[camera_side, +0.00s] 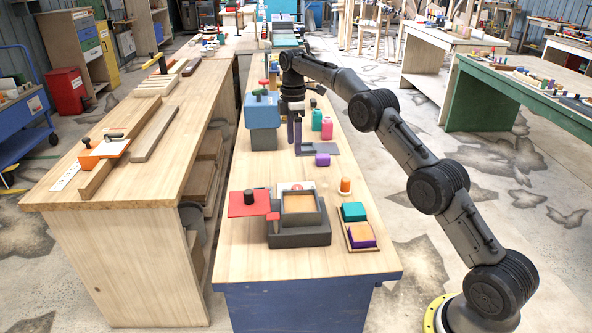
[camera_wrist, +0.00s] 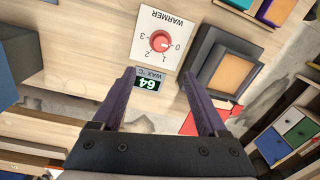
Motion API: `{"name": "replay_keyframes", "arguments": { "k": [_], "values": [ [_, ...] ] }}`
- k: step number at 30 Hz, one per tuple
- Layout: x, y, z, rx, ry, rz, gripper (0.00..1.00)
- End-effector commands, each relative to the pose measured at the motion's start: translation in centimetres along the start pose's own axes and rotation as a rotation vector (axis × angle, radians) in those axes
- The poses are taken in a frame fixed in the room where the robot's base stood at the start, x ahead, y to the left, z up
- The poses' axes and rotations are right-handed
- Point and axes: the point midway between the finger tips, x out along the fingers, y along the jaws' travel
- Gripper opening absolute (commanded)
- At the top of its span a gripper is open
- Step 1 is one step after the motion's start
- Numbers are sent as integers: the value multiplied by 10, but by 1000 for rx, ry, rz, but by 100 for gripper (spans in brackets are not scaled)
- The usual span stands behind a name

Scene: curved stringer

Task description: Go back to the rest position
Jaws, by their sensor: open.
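My gripper (camera_side: 294,150) hangs over the middle of the wooden bench, its purple fingers pointing down. In the wrist view the two fingers (camera_wrist: 159,76) stand apart with nothing between them. My arm reaches in from the right to hold it there. Beyond the fingers, the wrist view shows the white WARMER panel with its red dial (camera_wrist: 160,40) and a small green wax display (camera_wrist: 148,84). The grey warmer box (camera_side: 300,232) with an orange filling stands nearer the bench's front end.
A blue box (camera_side: 262,112) stands just left of my gripper. Pink (camera_side: 327,129) and teal (camera_side: 316,120) bottles stand just right of it, with a purple block (camera_side: 322,159) nearby. A red lid (camera_side: 243,210) lies beside the warmer; a tray holding teal (camera_side: 354,211) and purple blocks is right.

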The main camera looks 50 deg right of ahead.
Motion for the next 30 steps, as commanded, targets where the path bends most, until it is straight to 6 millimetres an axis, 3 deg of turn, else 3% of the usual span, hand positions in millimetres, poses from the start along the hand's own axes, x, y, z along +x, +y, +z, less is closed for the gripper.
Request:
{"name": "replay_keyframes", "arguments": {
  "k": [3, 6, 9, 15, 23, 30],
  "values": [
    [-55, -10, -12, -24, 24, 84, 76],
    [-104, -35, -20, -49, 38, 131, 76],
    [-145, -66, -24, -69, 51, 171, 76],
    [-204, -134, -24, -52, 84, 241, 76],
    [-241, -230, -9, 47, 148, 319, 76],
    [-233, -318, 17, 191, 227, 370, 76]
  ]
}}
